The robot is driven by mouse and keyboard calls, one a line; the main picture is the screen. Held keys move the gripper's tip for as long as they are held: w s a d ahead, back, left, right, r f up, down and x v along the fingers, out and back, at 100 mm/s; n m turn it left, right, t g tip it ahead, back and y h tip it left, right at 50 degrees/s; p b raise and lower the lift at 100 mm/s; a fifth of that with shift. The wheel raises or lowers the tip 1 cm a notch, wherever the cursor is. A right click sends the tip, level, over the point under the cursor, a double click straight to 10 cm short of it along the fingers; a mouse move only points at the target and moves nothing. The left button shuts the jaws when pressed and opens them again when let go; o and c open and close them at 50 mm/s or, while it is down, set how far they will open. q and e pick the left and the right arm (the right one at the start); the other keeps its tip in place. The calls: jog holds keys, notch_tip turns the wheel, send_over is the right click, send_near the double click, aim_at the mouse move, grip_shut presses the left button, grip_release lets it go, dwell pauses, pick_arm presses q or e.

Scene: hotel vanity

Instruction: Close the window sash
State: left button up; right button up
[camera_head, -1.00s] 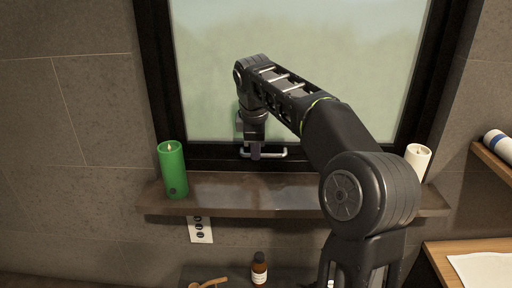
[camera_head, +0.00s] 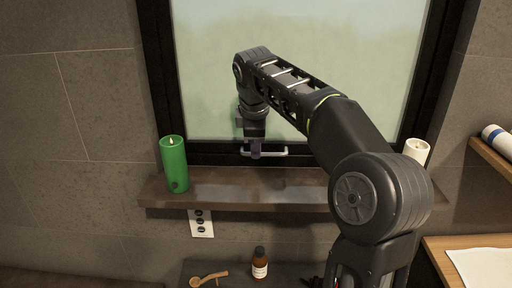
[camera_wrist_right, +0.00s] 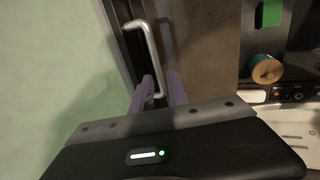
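The window sash (camera_head: 300,75) is a pale glass pane in a dark frame above the ledge. Its silver bar handle (camera_head: 272,153) is on the lower rail, and it also shows in the right wrist view (camera_wrist_right: 151,52). My right gripper (camera_head: 255,152) points down at the left end of the handle. In the right wrist view my two purple fingers (camera_wrist_right: 161,82) stand apart, one on each side of the handle's near end, with gaps visible. How far the sash stands ajar is hard to tell. My left gripper is not in view.
On the ledge (camera_head: 245,190), a green candle (camera_head: 174,165) stands at left and a white candle (camera_head: 416,151) at right, partly behind my arm. Below are a brown bottle (camera_head: 260,265) and a wooden item (camera_head: 208,279). A wooden shelf (camera_head: 440,250) is at lower right.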

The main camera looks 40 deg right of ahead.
jog(key=p+v, duration=0.3)
jog(key=v, duration=0.4)
jog(key=shift+p, duration=0.3)
